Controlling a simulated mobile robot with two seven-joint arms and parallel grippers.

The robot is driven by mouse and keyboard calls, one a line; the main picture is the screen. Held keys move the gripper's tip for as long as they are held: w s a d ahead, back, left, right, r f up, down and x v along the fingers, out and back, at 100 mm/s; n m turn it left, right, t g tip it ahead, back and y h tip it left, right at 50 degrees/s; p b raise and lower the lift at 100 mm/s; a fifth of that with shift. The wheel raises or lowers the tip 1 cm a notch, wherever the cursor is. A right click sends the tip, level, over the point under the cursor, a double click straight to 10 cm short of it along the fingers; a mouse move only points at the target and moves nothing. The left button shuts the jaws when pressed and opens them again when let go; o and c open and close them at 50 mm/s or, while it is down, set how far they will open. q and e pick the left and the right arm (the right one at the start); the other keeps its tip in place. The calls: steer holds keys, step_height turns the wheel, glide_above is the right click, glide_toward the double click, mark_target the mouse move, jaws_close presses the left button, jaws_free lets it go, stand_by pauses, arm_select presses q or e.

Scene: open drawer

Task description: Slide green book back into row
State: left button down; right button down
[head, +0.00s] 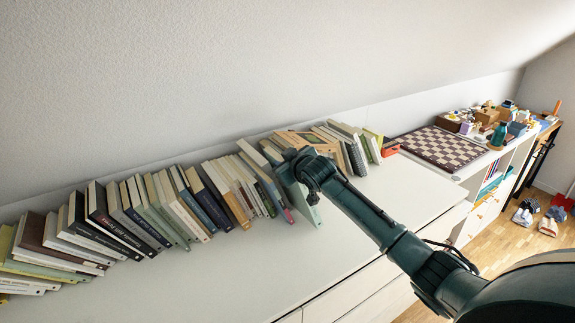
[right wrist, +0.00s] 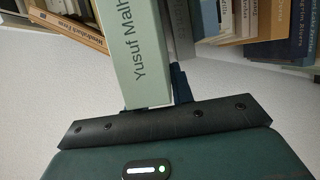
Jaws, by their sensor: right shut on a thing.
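The pale green book (head: 309,211) stands out in front of the row on the white cabinet top, partly hidden behind my right gripper (head: 301,180). In the right wrist view the green book (right wrist: 137,60) shows its spine with dark lettering, "Yusuf Malh…", and its lower end is between my right gripper's fingers (right wrist: 150,92). The right gripper is shut on it. The row of books (head: 215,195) runs behind and to both sides of it, and many of the books lean. My left gripper is not in view.
The white cabinet top (head: 220,265) is clear in front of the row. To the right of the gripper stand more books, a black spiral-bound one (head: 355,158) and an orange-red box (head: 390,149). Farther right is a checkered board (head: 441,147).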

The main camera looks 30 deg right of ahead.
mark_target(278, 158)
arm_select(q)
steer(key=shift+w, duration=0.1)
arm_select(e)
steer(key=shift+w+r, duration=0.15)
steer(key=shift+r, duration=0.1)
arm_select(q)
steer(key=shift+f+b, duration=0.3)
steer(key=shift+b, duration=0.35)
arm_select(e)
steer(key=shift+w+a, duration=0.15)
steer(key=shift+w, duration=1.7)
steer(key=c, duration=1.1)
jaws_free()
steer(key=shift+f, duration=0.1)
steer(key=shift+s+f, duration=0.2)
steer(key=shift+f, duration=0.2)
steer(key=shift+s+r, duration=0.15)
steer(key=shift+s, duration=0.45)
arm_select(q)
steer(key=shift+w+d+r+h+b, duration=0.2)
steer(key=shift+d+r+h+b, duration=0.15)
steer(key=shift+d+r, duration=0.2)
arm_select(e)
steer(key=v, duration=0.8)
steer(key=r+v, duration=0.1)
steer(key=v, duration=0.3)
steer(key=shift+w, duration=0.15)
